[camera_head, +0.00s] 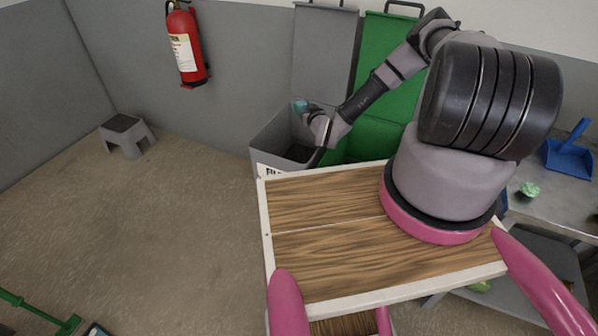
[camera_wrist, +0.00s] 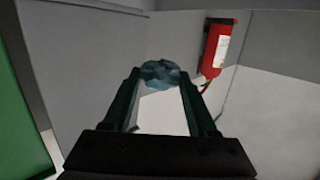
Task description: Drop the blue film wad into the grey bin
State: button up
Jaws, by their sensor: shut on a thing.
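The blue film wad (camera_wrist: 164,74) is a small crumpled blue lump between the fingertips of my gripper (camera_wrist: 160,82) in the wrist view. My gripper is shut on it. In the head view the wad (camera_head: 300,106) shows at the end of my gripper (camera_head: 306,112), over the grey bin (camera_head: 268,143). The bin's grey lid (camera_head: 322,45) stands open against the wall. A white label with partly hidden dark letters is on the bin's front. The wad appears above the bin's opening, near its back; the exact height is hard to tell.
A green bin (camera_head: 385,110) with a raised lid stands right of the grey one. A red fire extinguisher (camera_head: 186,45) hangs on the wall. A grey step stool (camera_head: 127,133) stands at left. A bench (camera_head: 565,200) at right holds a blue dustpan (camera_head: 568,155) and a green wad (camera_head: 529,190).

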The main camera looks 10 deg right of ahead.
jog(key=shift+f, duration=1.1)
jog(key=o, duration=1.4)
jog(key=shift+c, duration=0.2)
jog(key=shift+s, duration=0.1)
jog(key=v, duration=1)
jog(key=shift+s, duration=0.35)
jog(key=shift+d, duration=0.1)
